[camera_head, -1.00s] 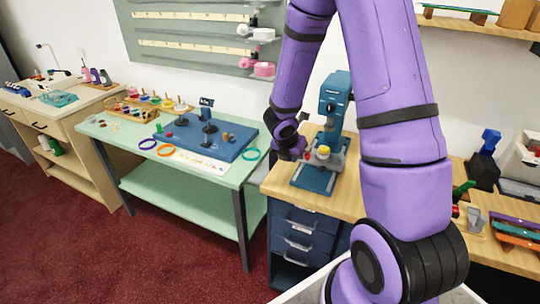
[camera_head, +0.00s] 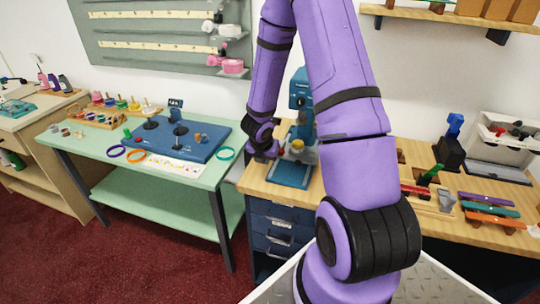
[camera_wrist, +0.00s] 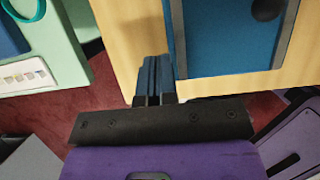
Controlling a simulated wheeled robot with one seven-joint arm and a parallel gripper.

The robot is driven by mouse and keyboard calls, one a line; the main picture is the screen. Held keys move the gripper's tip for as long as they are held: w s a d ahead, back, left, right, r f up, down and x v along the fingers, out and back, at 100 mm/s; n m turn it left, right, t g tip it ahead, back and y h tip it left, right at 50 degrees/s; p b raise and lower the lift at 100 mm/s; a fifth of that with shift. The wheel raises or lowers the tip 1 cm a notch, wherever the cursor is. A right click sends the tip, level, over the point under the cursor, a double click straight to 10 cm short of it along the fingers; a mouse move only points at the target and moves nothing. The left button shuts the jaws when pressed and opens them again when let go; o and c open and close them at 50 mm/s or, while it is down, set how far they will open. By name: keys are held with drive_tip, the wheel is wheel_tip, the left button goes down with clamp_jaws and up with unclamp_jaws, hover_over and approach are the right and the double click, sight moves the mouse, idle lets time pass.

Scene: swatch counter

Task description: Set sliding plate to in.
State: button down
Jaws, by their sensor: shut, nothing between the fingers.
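The blue press-like machine (camera_head: 301,92) stands on the wooden counter, left of my upper arm. A grey plate with a yellow round piece (camera_head: 297,146) and a small red knob sits above its blue base (camera_head: 288,176). I take this grey part to be the sliding plate; my arm partly hides it, and its setting cannot be read. My gripper is at the machine's left side, its fingertips hidden in the head view. In the wrist view my gripper (camera_wrist: 154,72) is shut and empty over the counter's edge, left of the blue base (camera_wrist: 228,40).
A green table (camera_head: 75,145) with a blue board (camera_head: 195,142) and coloured rings stands to the left, beyond a gap. Right of my arm, the counter holds a wooden tool holder (camera_head: 432,200), coloured bars (camera_head: 490,210) and a grey-white box (camera_head: 505,150). Blue drawers (camera_head: 280,225) are below the machine.

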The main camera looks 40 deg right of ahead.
drive_tip(key=x, duration=0.2)
drive_tip(key=shift+d+f, duration=0.1)
drive_tip(key=shift+f, duration=0.15)
drive_tip(key=shift+w+d, duration=0.3)
drive_tip(key=shift+d, duration=0.2)
drive_tip(key=shift+w+d, duration=0.3)
drive_tip(key=shift+d, duration=0.25)
drive_tip(key=shift+w+d, duration=0.45)
drive_tip(key=shift+d, duration=0.25)
drive_tip(key=w+d, duration=0.1)
drive_tip(key=d, duration=0.1)
drive_tip(key=w+d, duration=0.1)
drive_tip(key=d, duration=0.1)
drive_tip(key=shift+w, duration=0.15)
drive_tip(key=shift+a, duration=0.1)
